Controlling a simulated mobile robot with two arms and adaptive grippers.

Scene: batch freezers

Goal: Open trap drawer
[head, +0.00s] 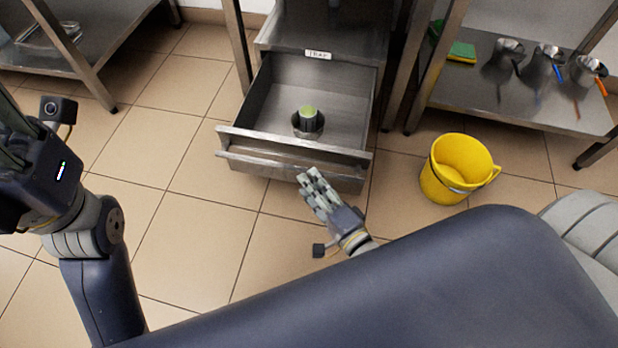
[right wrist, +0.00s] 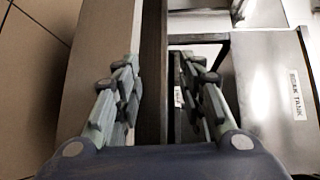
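The metal trap drawer (head: 262,90) is pulled well out of the steel unit below a small label (head: 318,54) in the head view. My right gripper (head: 312,180) is just in front of the drawer's front bar (head: 290,160). In the right wrist view the right gripper (right wrist: 160,80) has its fingers apart, with the dark edge of a panel (right wrist: 153,70) between them; whether they touch it I cannot tell. My left gripper (head: 12,150) is at the left edge, partly cut off, its fingers unclear.
A yellow bucket (head: 440,168) stands on the floor to the right of the drawer. A steel shelf (head: 520,115) at the right holds metal jugs and a green-yellow sponge (head: 462,52). Another steel table (head: 95,40) is at the back left. The tiled floor (head: 190,230) in front is clear.

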